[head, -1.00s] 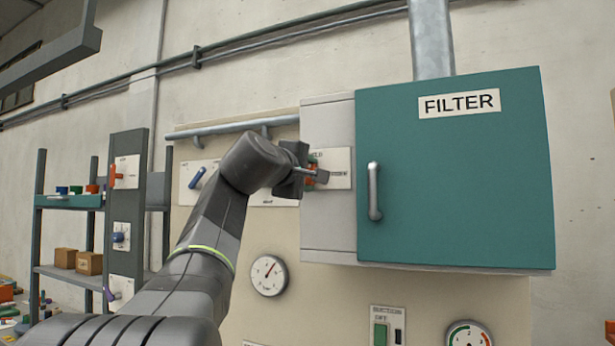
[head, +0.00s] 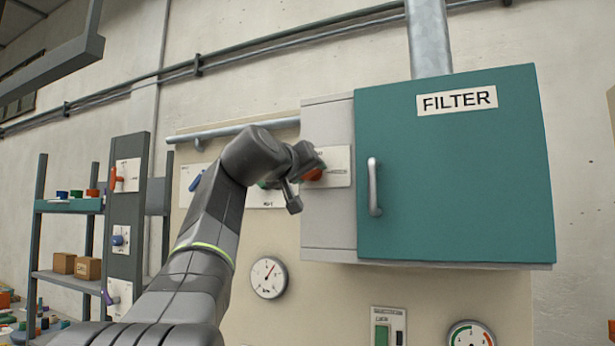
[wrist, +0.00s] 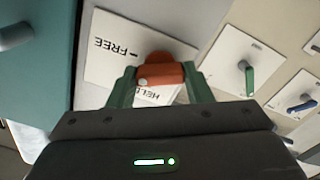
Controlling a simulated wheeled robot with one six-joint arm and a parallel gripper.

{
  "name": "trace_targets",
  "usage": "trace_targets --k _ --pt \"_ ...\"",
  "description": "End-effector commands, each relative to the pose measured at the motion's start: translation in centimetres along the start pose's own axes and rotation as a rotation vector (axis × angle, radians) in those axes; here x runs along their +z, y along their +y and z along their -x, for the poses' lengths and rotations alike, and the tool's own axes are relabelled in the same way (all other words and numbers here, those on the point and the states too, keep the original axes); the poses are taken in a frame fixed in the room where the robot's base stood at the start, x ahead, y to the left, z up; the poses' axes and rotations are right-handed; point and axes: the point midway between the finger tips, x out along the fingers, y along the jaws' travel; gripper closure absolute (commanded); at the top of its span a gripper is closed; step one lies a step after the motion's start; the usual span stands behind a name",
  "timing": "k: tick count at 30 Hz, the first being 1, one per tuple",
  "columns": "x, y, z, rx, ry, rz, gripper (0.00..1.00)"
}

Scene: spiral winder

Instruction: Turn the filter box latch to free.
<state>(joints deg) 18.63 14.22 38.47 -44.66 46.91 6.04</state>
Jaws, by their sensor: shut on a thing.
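The filter box latch is an orange-red handle (head: 313,174) on a white plate (head: 338,168) at the left of the teal filter box (head: 455,190). In the wrist view the latch (wrist: 163,72) sits between the two green fingers of my gripper (wrist: 158,84), which is shut on it. The plate's FREE label (wrist: 117,47) reads upside down left of the latch. The HELD label (wrist: 150,95) is partly covered below it. In the head view my gripper (head: 293,185) is tilted at the latch and partly hides it. The latch's exact pointing direction is hard to tell.
The filter box door has a grey vertical handle (head: 374,187) right of the latch. A blue lever (head: 196,180) is on the panel to the left. A green handle (wrist: 247,78) is near my gripper in the wrist view. A gauge (head: 268,278) is below.

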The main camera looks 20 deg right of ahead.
Motion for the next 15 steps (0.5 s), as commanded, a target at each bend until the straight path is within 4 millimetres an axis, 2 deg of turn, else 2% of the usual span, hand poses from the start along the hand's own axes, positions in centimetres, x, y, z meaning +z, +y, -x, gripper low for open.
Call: trace_targets --k 6,15 --pt "0.23 -0.17 -0.06 -0.001 -0.003 -0.193 0.77" --pt "0.21 -0.14 -0.06 0.000 -0.004 -0.393 0.77"
